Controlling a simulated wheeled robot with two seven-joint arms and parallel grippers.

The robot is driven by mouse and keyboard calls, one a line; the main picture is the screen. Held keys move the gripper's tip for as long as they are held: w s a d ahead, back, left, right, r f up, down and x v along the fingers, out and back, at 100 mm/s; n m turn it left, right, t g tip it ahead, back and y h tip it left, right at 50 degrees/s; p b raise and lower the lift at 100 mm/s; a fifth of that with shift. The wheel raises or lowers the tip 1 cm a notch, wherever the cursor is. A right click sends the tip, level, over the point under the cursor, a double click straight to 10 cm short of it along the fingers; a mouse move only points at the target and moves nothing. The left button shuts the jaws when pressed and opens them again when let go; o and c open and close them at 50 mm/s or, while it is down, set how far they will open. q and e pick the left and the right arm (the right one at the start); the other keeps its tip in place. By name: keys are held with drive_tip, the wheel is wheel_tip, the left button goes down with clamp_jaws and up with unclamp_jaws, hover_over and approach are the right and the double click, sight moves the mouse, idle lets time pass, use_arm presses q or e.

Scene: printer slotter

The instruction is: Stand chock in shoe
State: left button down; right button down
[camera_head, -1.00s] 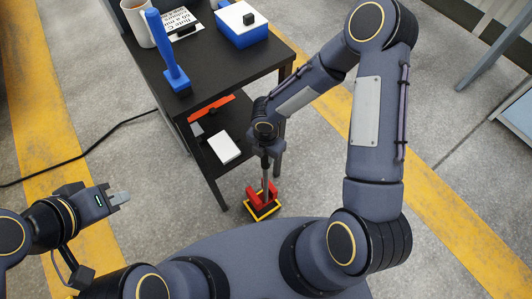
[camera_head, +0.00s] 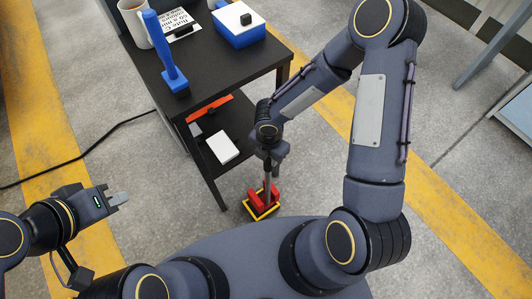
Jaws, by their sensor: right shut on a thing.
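The red piece (camera_head: 254,195), which I take for the chock, is upright at the floor beside the table's front leg. It is at a black base with a yellow rim (camera_head: 264,217), which I take for the shoe. My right gripper (camera_head: 267,186) points straight down and is shut on the red chock. The chock's lower end appears within the yellow rim, but I cannot tell whether it is fully seated. My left gripper (camera_head: 119,198) is away at the left, above the floor, with nothing visible in it. Its finger gap is not clear.
A black table (camera_head: 222,70) stands close behind the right gripper. It carries a mug (camera_head: 133,22), a blue upright handle (camera_head: 167,50) and a blue box (camera_head: 238,35). A white block (camera_head: 222,147) and an orange-red item lie on its lower shelf. Open floor lies left.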

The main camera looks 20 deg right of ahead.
drive_tip(key=s+d+r, duration=0.3)
drive_tip(key=s+r, duration=0.1)
drive_tip(key=s, duration=0.5)
drive_tip(key=shift+s+d, duration=0.2)
drive_tip(key=shift+s, duration=0.05)
idle(0.8)
idle(0.5)
drive_tip(key=shift+r, duration=0.25)
wheel_tip(320, 180, up, 5)
drive_tip(key=p, duration=0.5)
drive_tip(key=w+d+r+m, duration=0.2)
drive_tip(key=w+m, duration=0.6)
drive_tip(key=m, duration=0.4)
drive_tip(key=w+d+r+m+p, duration=0.1)
drive_tip(key=w+d+r+m, duration=0.1)
drive_tip(key=w+m, duration=0.7)
drive_tip(key=shift+r+m, duration=0.85)
drive_tip(key=shift+m, duration=1.45)
